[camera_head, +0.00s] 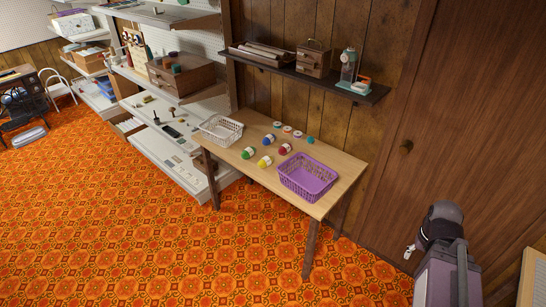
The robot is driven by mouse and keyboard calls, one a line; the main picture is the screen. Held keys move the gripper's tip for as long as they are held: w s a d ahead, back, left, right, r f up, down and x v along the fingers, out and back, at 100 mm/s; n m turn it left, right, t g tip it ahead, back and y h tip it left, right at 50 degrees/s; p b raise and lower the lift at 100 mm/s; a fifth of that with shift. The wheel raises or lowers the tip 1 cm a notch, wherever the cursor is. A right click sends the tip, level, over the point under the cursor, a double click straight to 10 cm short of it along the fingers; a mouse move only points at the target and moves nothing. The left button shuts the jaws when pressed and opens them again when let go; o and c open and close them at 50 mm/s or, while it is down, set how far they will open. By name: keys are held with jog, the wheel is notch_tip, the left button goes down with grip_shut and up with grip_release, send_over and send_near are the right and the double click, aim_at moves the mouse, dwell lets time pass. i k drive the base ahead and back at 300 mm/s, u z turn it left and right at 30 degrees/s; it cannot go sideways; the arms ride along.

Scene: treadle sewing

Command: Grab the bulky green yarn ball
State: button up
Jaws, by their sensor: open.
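A green yarn ball (248,153) with a pale band lies on the wooden table (331,199), near its front left edge. It sits between the white basket and a yellow yarn ball (265,161). A blue ball (267,139) and a red ball (285,148) lie behind and to the right of it. A small teal item (310,140) lies farther back. Only part of my arm shows at the lower right, well away from the table.
A white basket (221,130) stands at the table's left end and a purple basket (308,176) at its front right. A dark wall shelf (310,75) hangs above the table. Shelving (168,130) stands to the left. The orange patterned floor (130,230) in front is clear.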

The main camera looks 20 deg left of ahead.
aim_at(247, 152)
jog(key=z, duration=0.35)
jog(key=k, duration=0.8)
jog(key=z, duration=0.3)
jog(key=i, duration=1.05)
jog(key=u, duration=0.7)
jog(key=i, duration=0.7)
jog(key=u, duration=0.75)
jog(key=i, duration=0.65)
jog(key=u, duration=0.75)
jog(key=i, duration=0.65)
jog(key=u, duration=0.35)
